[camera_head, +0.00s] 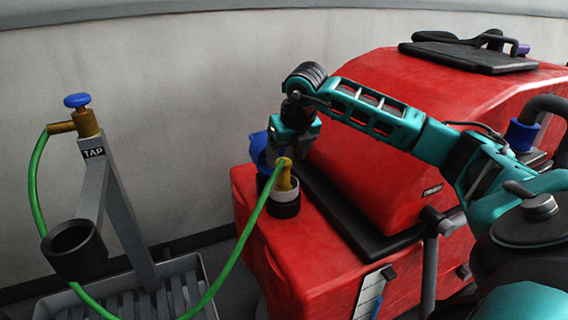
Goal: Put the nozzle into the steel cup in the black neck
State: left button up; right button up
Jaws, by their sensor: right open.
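The brass nozzle (284,177) stands in the steel cup (285,191), its lower end hidden inside. The green hose (248,230) runs from its top. The cup sits in the black neck (284,208) on the red machine's near left corner. My right gripper (291,152) points down from the right arm, just above and behind the nozzle. It is open, and its fingertips are partly hidden; I cannot tell whether they touch the nozzle. My left gripper is out of view.
A blue cap (261,153) is behind the neck. At left, a grey stand carries the tap (85,121), where the hose's other end joins, and a black holder (75,250). A grey slatted tray (200,292) lies below. A raised red cover (370,170) stands right of the neck.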

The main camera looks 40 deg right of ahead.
jog(key=d+v, duration=0.1)
jog(key=v, duration=0.4)
jog(key=s+a+f+m+t+y, duration=0.2)
jog(key=a+y, duration=0.7)
jog(key=a, duration=0.8)
jog(key=s+a+f+m+t+y, duration=0.1)
jog(key=s+a+f+y, duration=0.15)
jog(key=a+y, duration=1)
notch_tip(320, 180, down, 13)
jog(key=s+d+m+t+h, duration=0.15)
jog(key=m+t+h, duration=0.75)
jog(key=m+h, duration=0.9)
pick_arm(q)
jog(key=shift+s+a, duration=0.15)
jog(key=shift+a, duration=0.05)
pick_arm(e)
jog(key=s+f+m+g, duration=0.5)
jog(key=s+f+m, duration=0.3)
jog(key=f, duration=0.3)
jog(key=shift+s+d+m+g+y, duration=0.2)
jog(key=shift+s+m+g+y, duration=0.15)
jog(key=shift+s, duration=0.4)
pick_arm(q)
jog(key=shift+p, duration=0.3)
